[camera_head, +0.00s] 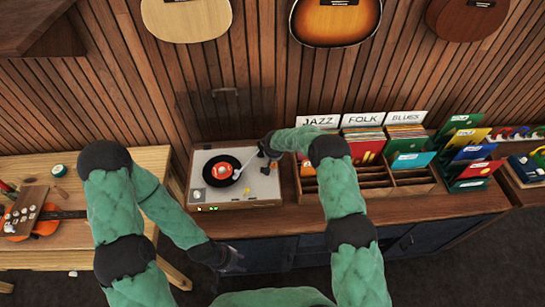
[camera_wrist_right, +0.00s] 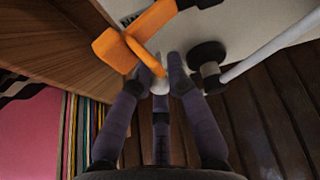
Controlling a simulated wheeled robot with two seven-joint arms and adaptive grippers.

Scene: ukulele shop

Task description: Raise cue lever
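The turntable (camera_head: 235,196) stands on the cabinet top with a black record (camera_head: 222,171) and orange label on it. Its white tonearm (camera_head: 246,166) reaches over the record. My right gripper (camera_head: 268,158) is at the turntable's right rear. In the right wrist view my right gripper's fingertips (camera_wrist_right: 162,72) are close together beside an orange piece (camera_wrist_right: 110,50) with a thin bar. A small pale knob (camera_wrist_right: 160,87) shows between the fingers; whether they grip it is unclear. I cannot pick out the cue lever for certain. My left gripper (camera_head: 231,259) hangs low before the dark cabinet.
A wooden record rack (camera_head: 375,178) with JAZZ, FOLK and BLUES cards stands right of the turntable. A workbench (camera_head: 80,258) with an orange ukulele (camera_head: 40,222) is at left. Guitars hang on the slatted wall. In the wrist view a white rod (camera_wrist_right: 260,50) and black cylinder (camera_wrist_right: 208,58) lie close by.

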